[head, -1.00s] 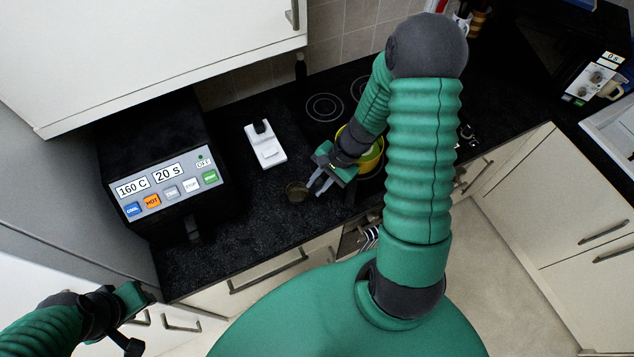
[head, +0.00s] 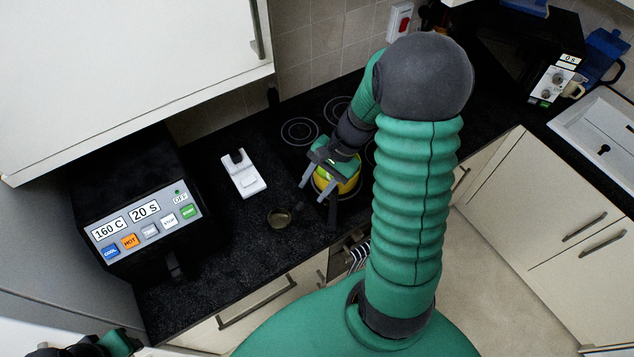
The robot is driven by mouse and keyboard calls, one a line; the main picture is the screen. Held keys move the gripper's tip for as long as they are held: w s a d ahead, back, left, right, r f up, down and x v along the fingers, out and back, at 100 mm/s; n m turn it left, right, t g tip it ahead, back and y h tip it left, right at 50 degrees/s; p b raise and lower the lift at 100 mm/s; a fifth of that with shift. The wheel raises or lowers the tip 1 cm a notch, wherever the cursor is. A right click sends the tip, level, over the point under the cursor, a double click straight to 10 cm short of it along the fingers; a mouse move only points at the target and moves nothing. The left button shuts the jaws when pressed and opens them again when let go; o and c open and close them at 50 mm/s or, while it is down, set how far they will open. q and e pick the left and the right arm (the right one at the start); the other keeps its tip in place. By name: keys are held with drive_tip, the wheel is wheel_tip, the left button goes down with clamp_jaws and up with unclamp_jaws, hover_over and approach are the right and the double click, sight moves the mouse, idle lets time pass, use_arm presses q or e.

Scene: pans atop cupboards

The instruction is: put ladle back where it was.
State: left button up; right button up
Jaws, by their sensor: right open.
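The ladle shows as a small dark round bowl (head: 280,217) on the black counter, near its front edge. Its handle is hard to make out against the dark counter. My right gripper (head: 313,190) is open and empty, a little behind and to the right of the bowl, apart from it. Its fingers are spread in front of a yellow pot (head: 347,181) on the hob, which my arm partly hides. My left gripper (head: 117,345) is cut off at the bottom left, and its fingers cannot be made out.
A white stand (head: 246,182) with a dark top piece is on the counter left of the hob (head: 298,132). A black appliance with buttons (head: 143,222) stands farther left. Upper cupboards (head: 125,75) overhang the left side. The counter front between appliance and ladle is clear.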

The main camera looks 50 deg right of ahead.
drive_tip(key=s+a+r+n+h, duration=0.15)
drive_tip(key=a+n+h, duration=0.35)
drive_tip(key=a+n, duration=1.05)
use_arm(q)
drive_tip(key=s+b+x, duration=0.3)
drive_tip(key=b+x, duration=1)
drive_tip(key=shift+a+f, duration=0.2)
drive_tip(key=shift+f, duration=0.15)
use_arm(e)
wheel_tip(320, 180, down, 13)
drive_tip(key=d, duration=0.1)
drive_tip(key=shift+w+d, duration=0.2)
drive_tip(key=shift+w, duration=0.2)
use_arm(q)
drive_tip(key=shift+w+d, duration=0.1)
drive_tip(key=shift+d, duration=0.25)
use_arm(e)
drive_tip(key=shift+d, duration=0.35)
use_arm(q)
drive_tip(key=shift+a, duration=0.1)
use_arm(e)
drive_tip(key=shift+a, duration=0.1)
